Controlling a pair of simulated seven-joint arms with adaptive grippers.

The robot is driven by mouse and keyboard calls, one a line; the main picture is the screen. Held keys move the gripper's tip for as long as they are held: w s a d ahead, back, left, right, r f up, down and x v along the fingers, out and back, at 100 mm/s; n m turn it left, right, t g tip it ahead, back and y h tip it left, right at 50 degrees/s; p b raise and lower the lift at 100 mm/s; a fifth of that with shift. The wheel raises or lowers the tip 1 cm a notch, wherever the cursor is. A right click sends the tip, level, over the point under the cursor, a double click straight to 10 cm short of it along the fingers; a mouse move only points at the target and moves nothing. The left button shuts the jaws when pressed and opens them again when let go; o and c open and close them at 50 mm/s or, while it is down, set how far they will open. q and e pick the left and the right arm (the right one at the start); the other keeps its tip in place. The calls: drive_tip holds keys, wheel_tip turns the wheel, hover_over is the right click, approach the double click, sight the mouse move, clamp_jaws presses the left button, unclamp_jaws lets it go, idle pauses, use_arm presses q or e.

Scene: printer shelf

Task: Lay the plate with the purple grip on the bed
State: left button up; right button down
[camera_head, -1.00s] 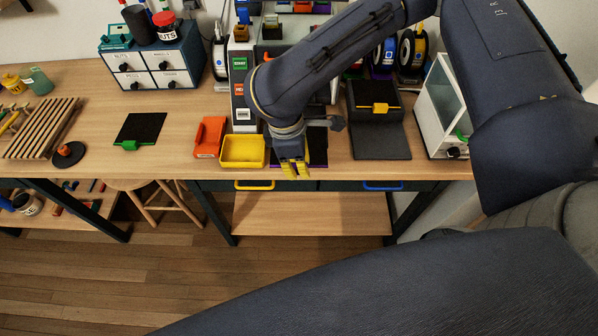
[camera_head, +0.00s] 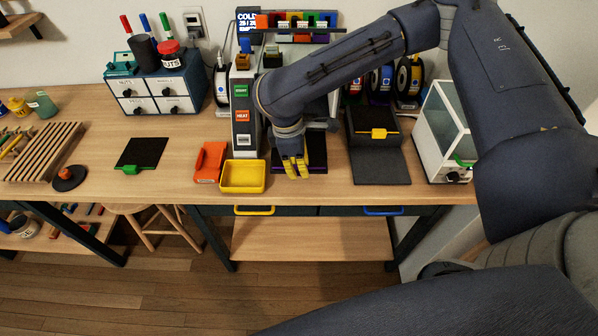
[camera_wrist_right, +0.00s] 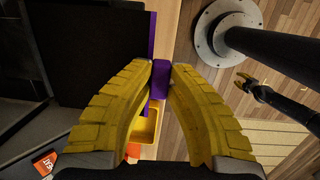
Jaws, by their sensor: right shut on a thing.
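The dark plate with the purple grip is in my right gripper (camera_head: 297,168). In the head view the plate (camera_head: 317,152) shows partly behind the gripper, in the front of the printer. In the right wrist view the plate (camera_wrist_right: 90,45) is a large black sheet with a purple edge. The yellow fingers are shut on its purple grip (camera_wrist_right: 161,82). The bed is hidden under the plate and my arm, so I cannot tell whether they touch. My left gripper (camera_wrist_right: 244,82) appears small and far off in the right wrist view, away from the table.
The printer's panel (camera_head: 242,115) stands left of my right forearm. A yellow bin (camera_head: 242,177) and an orange item (camera_head: 209,162) sit left of the gripper. A black plate with a green grip (camera_head: 140,154) lies further left. A dark box with a yellow grip (camera_head: 375,133) stands right.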

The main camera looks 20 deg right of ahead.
drive_tip(key=shift+w+d+f, duration=0.25)
drive_tip(key=shift+w+d, duration=0.05)
drive_tip(key=shift+w, duration=0.35)
drive_tip(key=shift+w+d+f, duration=0.2)
drive_tip(key=shift+w+d, duration=0.1)
drive_tip(key=shift+w, duration=0.35)
drive_tip(key=shift+f, duration=0.5)
drive_tip(key=shift+f, duration=0.45)
drive_tip(key=c, duration=1.3)
unclamp_jaws()
drive_tip(key=shift+r, duration=0.15)
drive_tip(key=r, duration=0.4)
drive_tip(key=a+r, duration=0.1)
drive_tip(key=r, duration=0.2)
drive_tip(key=a+r, duration=0.1)
drive_tip(key=r, duration=0.3)
drive_tip(key=shift+w+r, duration=0.1)
drive_tip(key=shift+r, duration=0.25)
